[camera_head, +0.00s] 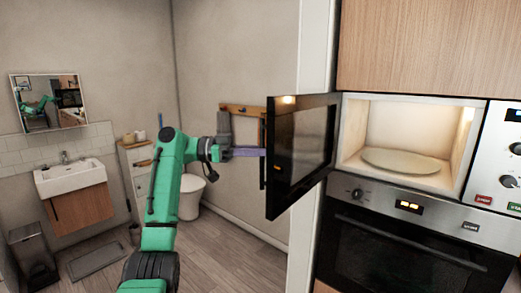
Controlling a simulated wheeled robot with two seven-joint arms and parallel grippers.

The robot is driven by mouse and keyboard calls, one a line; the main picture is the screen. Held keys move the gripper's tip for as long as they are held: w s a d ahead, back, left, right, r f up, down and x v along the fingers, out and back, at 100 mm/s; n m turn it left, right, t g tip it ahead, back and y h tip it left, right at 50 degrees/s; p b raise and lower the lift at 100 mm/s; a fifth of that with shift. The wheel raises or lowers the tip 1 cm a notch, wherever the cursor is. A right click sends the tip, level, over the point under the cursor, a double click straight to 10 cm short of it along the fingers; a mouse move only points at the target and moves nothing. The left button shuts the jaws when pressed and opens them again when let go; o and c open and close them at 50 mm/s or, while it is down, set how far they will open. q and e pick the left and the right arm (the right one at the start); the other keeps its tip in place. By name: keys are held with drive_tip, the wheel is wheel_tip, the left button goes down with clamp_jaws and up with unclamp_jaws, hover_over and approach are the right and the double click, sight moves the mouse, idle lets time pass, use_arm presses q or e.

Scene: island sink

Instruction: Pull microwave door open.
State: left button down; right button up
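The microwave door (301,152) stands wide open, swung out to the left of the lit microwave cavity (405,140). A round pale turntable plate (400,161) lies inside, with nothing on it. The dark vertical handle (262,170) shows at the door's left edge. My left gripper (262,152) is at the handle on the outer side of the door, its purple fingers pointing right. The fingertips meet the handle in the picture; whether they close around it cannot be told. My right gripper is not in view.
An oven (405,250) sits below the microwave, and wooden cabinet fronts (430,45) are above. A control panel (504,160) is at the right. A sink (70,177), toilet (190,195) and bin (33,255) stand at the back left. Floor between is clear.

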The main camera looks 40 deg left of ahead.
use_arm(q)
drive_tip(key=shift+a+f, duration=0.1)
drive_tip(key=shift+a, duration=0.2)
drive_tip(key=shift+d, duration=0.1)
drive_tip(key=c, duration=0.8)
unclamp_jaws()
drive_tip(key=shift+c, duration=0.2)
drive_tip(key=p+v, duration=0.3)
drive_tip(key=v, duration=1.1)
drive_tip(key=shift+a, duration=0.4)
